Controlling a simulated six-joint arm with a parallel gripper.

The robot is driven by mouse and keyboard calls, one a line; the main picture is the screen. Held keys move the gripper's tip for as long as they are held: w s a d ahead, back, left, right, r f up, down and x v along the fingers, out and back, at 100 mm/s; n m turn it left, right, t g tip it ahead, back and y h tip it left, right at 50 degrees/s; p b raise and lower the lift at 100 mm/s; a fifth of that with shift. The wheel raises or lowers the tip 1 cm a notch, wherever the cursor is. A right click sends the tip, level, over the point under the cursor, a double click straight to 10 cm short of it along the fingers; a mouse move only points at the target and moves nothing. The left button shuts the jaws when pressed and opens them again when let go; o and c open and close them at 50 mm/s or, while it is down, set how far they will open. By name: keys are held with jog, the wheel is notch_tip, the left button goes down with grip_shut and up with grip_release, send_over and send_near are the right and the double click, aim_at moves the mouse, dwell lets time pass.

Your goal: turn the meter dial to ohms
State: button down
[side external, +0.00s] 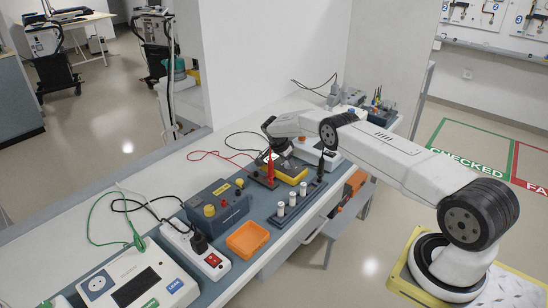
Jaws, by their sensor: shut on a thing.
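The meter (293,177) is the yellow-edged unit on the blue-grey mat, towards the far half of the bench. My gripper (285,152) points down over it from above and is shut at its upper face. The dial is hidden under the jaws, so its setting cannot be read. At this size the jaws look closed on the dial, and the meter's display is not clear.
A red probe (270,166) and a black probe (321,168) stand upright close on either side of the meter. Several white cylinders (292,198) stand in front. An orange tray (247,239), a grey box (215,205) and a power strip (196,249) lie nearer.

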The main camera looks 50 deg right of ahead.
jog(key=shift+m, duration=0.3)
dwell(0.4)
jog(key=shift+c, duration=1.3)
grip_release()
jog(key=shift+r, duration=0.15)
jog(key=v, duration=0.7)
jog(key=shift+r, duration=0.25)
jog(key=shift+w+a, duration=0.1)
jog(key=shift+a, duration=0.05)
